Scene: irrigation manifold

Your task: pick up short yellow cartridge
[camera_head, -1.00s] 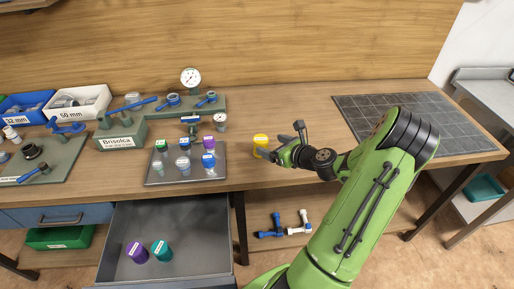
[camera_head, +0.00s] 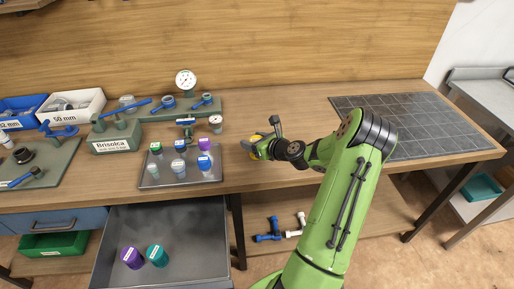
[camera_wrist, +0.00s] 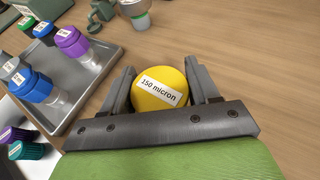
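The short yellow cartridge (camera_wrist: 160,90) stands on the wooden bench, its round cap labelled "150 micron". It lies between the two fingers of my gripper (camera_wrist: 160,80) in the wrist view, with one finger on each side. The fingers look spread around it, with little room at the sides; firm contact is not clear. In the head view my gripper (camera_head: 262,146) reaches in from the right, and the yellow cartridge (camera_head: 256,141) is partly hidden by it.
A grey tray (camera_head: 218,177) with several capped cartridges stands left of my gripper. An open drawer (camera_head: 190,222) below holds a purple-capped (camera_head: 132,258) and a teal-capped cartridge (camera_head: 157,255). A gauge (camera_head: 215,121) stands behind the tray. The bench to the right, towards the dark grid mat (camera_head: 410,120), is clear.

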